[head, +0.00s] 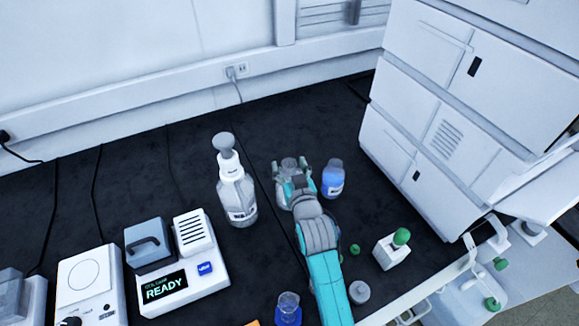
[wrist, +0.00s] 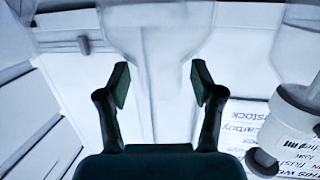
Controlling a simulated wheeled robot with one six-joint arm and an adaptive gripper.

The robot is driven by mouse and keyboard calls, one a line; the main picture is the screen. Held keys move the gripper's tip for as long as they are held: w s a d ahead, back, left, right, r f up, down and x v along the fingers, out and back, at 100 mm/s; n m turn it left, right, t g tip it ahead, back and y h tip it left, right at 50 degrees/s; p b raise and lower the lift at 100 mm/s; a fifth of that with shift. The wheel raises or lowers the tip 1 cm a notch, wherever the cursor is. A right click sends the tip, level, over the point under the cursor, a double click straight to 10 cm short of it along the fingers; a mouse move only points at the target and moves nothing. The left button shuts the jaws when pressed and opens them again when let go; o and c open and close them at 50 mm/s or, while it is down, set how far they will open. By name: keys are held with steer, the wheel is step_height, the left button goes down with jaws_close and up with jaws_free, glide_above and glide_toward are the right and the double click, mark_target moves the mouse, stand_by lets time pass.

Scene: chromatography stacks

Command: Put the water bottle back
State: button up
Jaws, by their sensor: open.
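A clear bottle (head: 288,165) stands on the dark bench between the tall pump-top bottle and the blue-liquid bottle. I take it for the water bottle, but its label is hidden. My gripper (head: 293,177) is at this bottle, with a finger on either side. In the wrist view, my gripper (wrist: 160,82) is open, and a transparent bottle shape (wrist: 155,40) shows between and beyond the fingertips. Gaps appear between the fingers and the glass. The arm hides the bottle's lower front in the head view.
The pump-top bottle (head: 237,190) is close on the left and the blue-liquid bottle (head: 333,179) close on the right. A white instrument stack (head: 440,120) stands at right. A READY device (head: 185,275), green cap (head: 355,249) and grey disc (head: 359,292) are nearer. Bench behind is clear.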

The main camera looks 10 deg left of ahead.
steer(key=v, duration=1.1)
steer(key=shift+s, duration=0.35)
steer(key=shift+d, duration=0.1)
